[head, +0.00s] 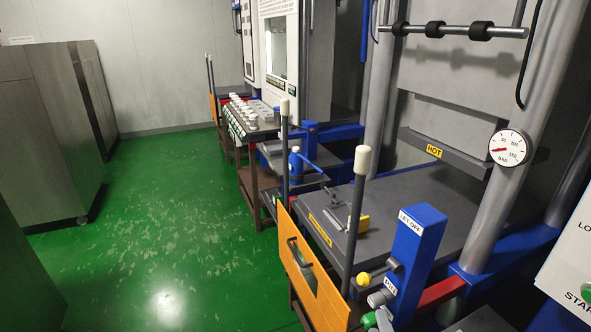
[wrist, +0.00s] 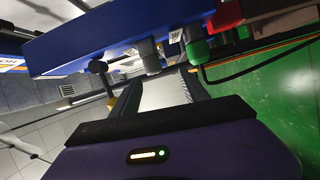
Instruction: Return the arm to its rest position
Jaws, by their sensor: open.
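My gripper (wrist: 160,88) shows in the wrist view, with its dark purple body and a small lit indicator across the bottom. Its two fingers stand apart and I see nothing held between them. The wrist view is tilted, and a blue post (wrist: 110,38) with knobs lies just beyond the fingers. I cannot tell the exact gap to it. My gripper and arm do not show in the head view.
In the head view, a blue control post (head: 412,255) stands by a press with a grey bed (head: 410,205) and a HOT label. An orange guard panel (head: 312,268) with a handle is in front. Grey cabinets (head: 50,130) stand at left. Green floor (head: 170,215) between is clear.

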